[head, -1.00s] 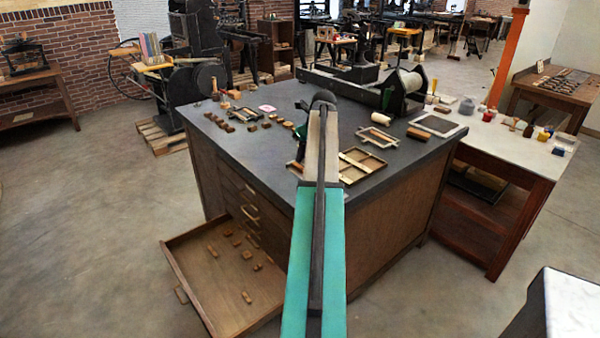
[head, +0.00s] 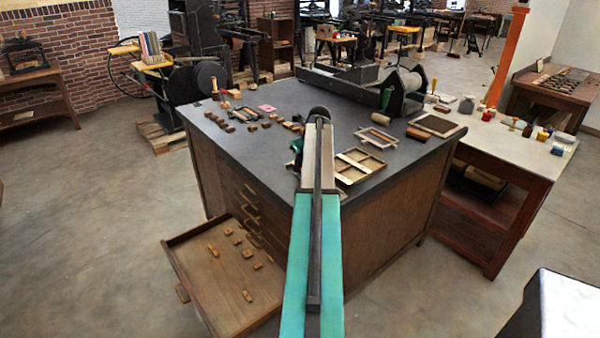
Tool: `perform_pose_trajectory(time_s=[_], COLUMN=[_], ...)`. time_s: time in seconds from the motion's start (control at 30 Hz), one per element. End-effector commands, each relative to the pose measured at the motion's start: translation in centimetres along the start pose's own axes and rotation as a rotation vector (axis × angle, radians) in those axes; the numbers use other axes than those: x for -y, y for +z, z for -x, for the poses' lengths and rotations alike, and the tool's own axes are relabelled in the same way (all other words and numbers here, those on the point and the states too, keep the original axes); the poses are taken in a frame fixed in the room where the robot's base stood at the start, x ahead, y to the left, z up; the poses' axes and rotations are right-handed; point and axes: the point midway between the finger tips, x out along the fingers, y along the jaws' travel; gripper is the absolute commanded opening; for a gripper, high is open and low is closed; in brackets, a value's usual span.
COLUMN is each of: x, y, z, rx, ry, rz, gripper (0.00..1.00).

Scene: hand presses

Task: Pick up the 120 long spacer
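Small wooden blocks lie in a row on the dark cabinet top (head: 330,98), among them one at the left of the row (head: 221,122). I cannot tell which block is the 120 long spacer; no markings are readable. My arm reaches from the bottom over the cabinet. Its end, with my gripper (head: 294,165), is mostly hidden behind the arm, left of a divided wooden frame (head: 365,160). The fingers and anything between them cannot be made out.
Smaller frames (head: 377,138), a light roller (head: 381,117) and a press with a large roll (head: 405,85) stand on the cabinet's right and back. A white-topped table (head: 500,145) with small jars adjoins at right. The open drawer juts out front left; floor is clear beyond it.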

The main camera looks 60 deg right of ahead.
Motion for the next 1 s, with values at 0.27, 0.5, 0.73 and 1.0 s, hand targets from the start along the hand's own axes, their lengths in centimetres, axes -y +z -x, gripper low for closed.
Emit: perform_pose_trajectory(time_s=[0.27, 0.5, 0.73, 1.0], x=[-0.02, -0.04, -0.06, -0.07], y=[0.02, 0.04, 0.03, -0.03], z=[-0.01, 0.00, -0.04, -0.22], rx=[0.000, 0.000, 0.000, 0.000], ry=[0.000, 0.000, 0.000, 0.000], rz=[0.001, 0.001, 0.001, 0.001], gripper=[0.19, 0.19, 0.19, 0.05])
